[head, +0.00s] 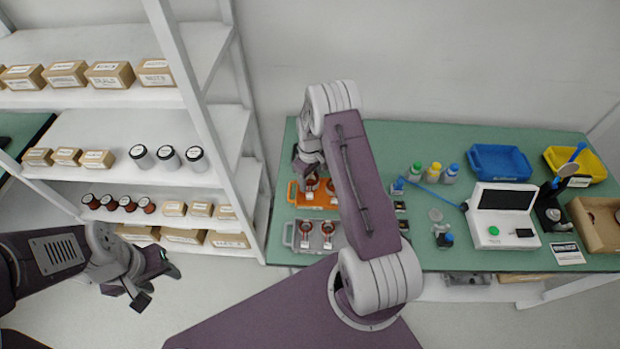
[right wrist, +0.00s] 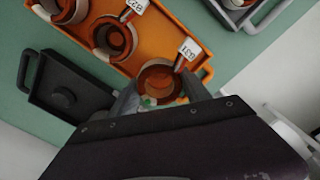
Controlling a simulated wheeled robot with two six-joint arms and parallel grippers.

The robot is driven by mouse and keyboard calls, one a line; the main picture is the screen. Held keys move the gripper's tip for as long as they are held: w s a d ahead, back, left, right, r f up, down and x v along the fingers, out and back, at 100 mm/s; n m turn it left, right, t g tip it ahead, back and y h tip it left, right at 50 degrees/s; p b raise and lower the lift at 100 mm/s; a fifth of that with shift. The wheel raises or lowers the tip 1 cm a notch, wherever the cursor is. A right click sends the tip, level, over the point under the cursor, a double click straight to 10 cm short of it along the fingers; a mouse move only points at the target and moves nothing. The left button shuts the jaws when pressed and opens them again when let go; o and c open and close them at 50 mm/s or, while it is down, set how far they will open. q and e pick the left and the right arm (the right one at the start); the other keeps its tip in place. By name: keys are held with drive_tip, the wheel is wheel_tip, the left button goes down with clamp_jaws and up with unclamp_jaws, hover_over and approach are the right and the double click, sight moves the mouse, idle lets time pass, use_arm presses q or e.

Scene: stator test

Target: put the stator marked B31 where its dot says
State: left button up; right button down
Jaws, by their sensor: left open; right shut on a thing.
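In the right wrist view, my right gripper (right wrist: 159,92) is shut on a copper-coloured ring stator (right wrist: 158,77) with a white tag reading B31 (right wrist: 188,50). The stator is at the edge of the orange tray (right wrist: 160,24); I cannot tell whether it is lifted. No dot on it can be made out. Other stators (right wrist: 114,38) sit in the same tray. In the head view the orange tray (head: 294,194) is at the left of the green table, partly behind my right arm. My left gripper (head: 146,276) is open and empty, left of the table near the shelf.
A grey tray (head: 292,240) with stators lies in front of the orange one. A black tray (right wrist: 82,100) lies beside it. A blue bin (head: 499,162), yellow bin (head: 575,163), tester (head: 502,216) and cardboard box (head: 590,232) stand at the right.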

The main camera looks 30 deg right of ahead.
idle(0.3)
drive_tip(key=shift+f+b, duration=0.6)
drive_tip(key=shift+f, duration=0.2)
drive_tip(key=c, duration=0.7)
unclamp_jaws()
drive_tip(key=shift+o, duration=0.2)
drive_tip(key=shift+r, duration=0.15)
drive_tip(key=shift+r+p, duration=1.95)
drive_tip(key=shift+r, duration=0.5)
drive_tip(key=o, duration=0.6)
